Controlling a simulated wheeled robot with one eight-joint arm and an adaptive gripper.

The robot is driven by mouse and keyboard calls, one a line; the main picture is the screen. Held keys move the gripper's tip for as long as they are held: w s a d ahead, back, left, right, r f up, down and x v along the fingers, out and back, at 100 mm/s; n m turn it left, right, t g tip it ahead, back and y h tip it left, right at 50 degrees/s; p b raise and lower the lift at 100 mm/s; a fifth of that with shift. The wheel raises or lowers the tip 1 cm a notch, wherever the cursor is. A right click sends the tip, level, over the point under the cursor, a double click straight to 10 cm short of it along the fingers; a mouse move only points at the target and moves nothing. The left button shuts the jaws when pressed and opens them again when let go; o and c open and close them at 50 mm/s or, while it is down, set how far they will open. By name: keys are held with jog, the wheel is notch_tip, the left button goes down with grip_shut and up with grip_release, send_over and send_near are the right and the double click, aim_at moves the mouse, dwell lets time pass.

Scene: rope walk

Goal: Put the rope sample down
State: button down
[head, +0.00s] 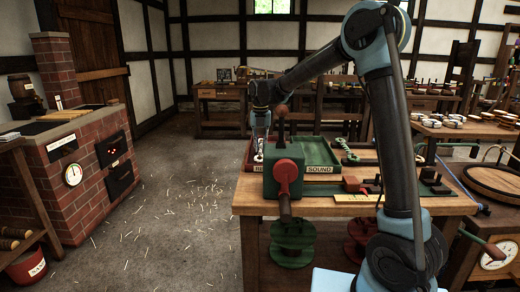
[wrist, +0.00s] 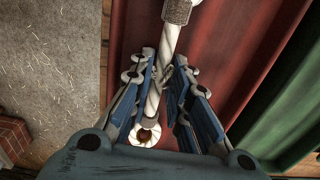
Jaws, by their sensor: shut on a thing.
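The rope sample (wrist: 151,98) is a pale twisted rope in the wrist view. It has a rough grey-brown band (wrist: 177,11) near the top edge and a whitish ring-like piece (wrist: 146,133) lower down. My gripper (wrist: 165,68) is shut on it, with blue-padded fingers on both sides. In the head view my gripper (head: 261,133) hangs over a red tray (wrist: 222,60) at the bench's left. Only a small pale bit of rope (head: 258,153) shows there. A green tray (head: 322,169) marked SOUND lies to the right. The red tray's label is mostly hidden.
A red-and-green cranked device (head: 285,172) stands at the front left of the bench (head: 350,209), before the trays. A brick stove (head: 85,165) stands left across open floor.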

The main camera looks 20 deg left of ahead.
aim_at(261, 147)
jog(key=shift+f, duration=0.45)
jog(key=shift+f, duration=0.1)
jog(key=c, duration=1.5)
grip_release()
notch_tip(261, 147, up, 12)
jog(key=shift+r, duration=0.15)
